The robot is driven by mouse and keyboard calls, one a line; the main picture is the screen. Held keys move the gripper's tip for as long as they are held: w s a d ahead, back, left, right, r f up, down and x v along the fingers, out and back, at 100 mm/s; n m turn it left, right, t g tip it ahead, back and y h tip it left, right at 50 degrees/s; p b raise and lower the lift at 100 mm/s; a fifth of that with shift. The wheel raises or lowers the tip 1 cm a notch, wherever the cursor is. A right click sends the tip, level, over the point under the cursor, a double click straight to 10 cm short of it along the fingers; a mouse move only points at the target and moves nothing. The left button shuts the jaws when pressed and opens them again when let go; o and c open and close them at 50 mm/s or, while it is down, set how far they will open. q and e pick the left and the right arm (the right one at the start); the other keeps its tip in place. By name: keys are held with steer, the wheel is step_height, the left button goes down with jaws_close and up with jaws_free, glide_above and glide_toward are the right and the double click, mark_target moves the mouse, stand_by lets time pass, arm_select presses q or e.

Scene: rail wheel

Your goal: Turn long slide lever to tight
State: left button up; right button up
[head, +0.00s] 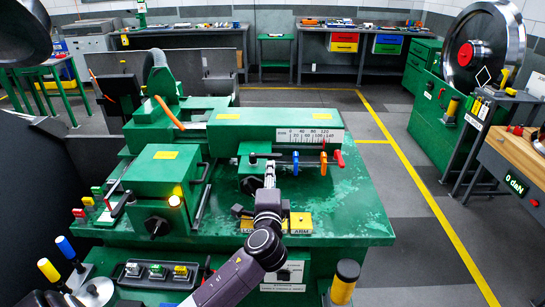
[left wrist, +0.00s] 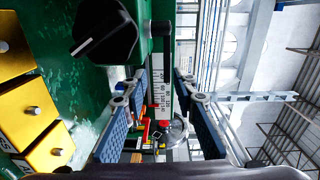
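A green machine (head: 360,212) fills the middle of the head view. A thin black lever (head: 262,156) with a round end sticks out from its front, under the slide block with a printed scale (head: 310,136). Which lever is the long slide lever, I cannot read from a label. My left gripper (head: 270,168) points at the machine close to this black lever. In the left wrist view, its blue-padded fingers (left wrist: 162,105) stand apart, and a black bar (left wrist: 161,70) shows in the gap. Whether the bar lies between the fingertips or beyond them, I cannot tell. My right gripper is not in view.
Yellow plates (head: 300,222) lie below. Open floor (head: 400,250) lies right.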

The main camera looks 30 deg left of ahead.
mark_target(272, 158)
arm_select(q)
steer(key=shift+r+p+x, duration=0.25)
steer(key=shift+x, duration=1.1)
steer(key=shift+r+p+x, duration=0.2)
steer(key=shift+p+x, duration=0.1)
steer(key=shift+x, duration=1.1)
steer(key=shift+r+p+x, duration=0.25)
steer(key=shift+x, duration=1.1)
steer(key=shift+w, duration=0.1)
steer(key=shift+d, duration=0.1)
jaws_close()
